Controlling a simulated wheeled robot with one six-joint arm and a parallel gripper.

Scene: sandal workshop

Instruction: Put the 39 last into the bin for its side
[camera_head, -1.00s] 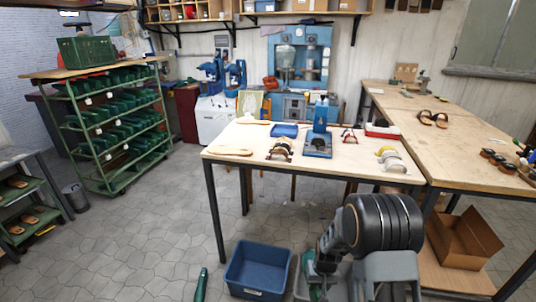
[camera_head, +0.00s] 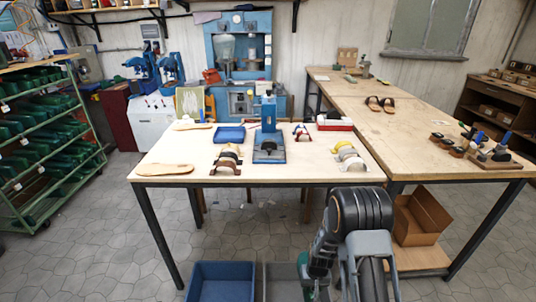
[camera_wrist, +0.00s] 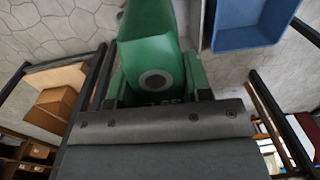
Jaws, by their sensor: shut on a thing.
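A green last (camera_wrist: 150,45) fills the middle of the wrist view, with a dark round hole in its near end. A number mark below the hole is partly hidden and hard to read. My gripper (camera_wrist: 155,85) is shut on this last, one finger on each side. In the head view a bit of green (camera_head: 304,260) shows beside my gripper (camera_head: 308,283), which is mostly hidden by my arm. A blue bin (camera_head: 222,268) stands on the floor, and it also shows in the wrist view (camera_wrist: 245,42). A grey bin (camera_head: 282,270) stands right beside it, partly hidden by my arm.
A wooden table (camera_head: 200,150) with sandal parts and a blue press (camera_head: 269,145) stands ahead. A longer bench (camera_head: 400,120) is at right, with an open cardboard box (camera_head: 420,217) on its lower shelf. A green rack (camera_head: 45,140) stands at left. The floor between rack and table is clear.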

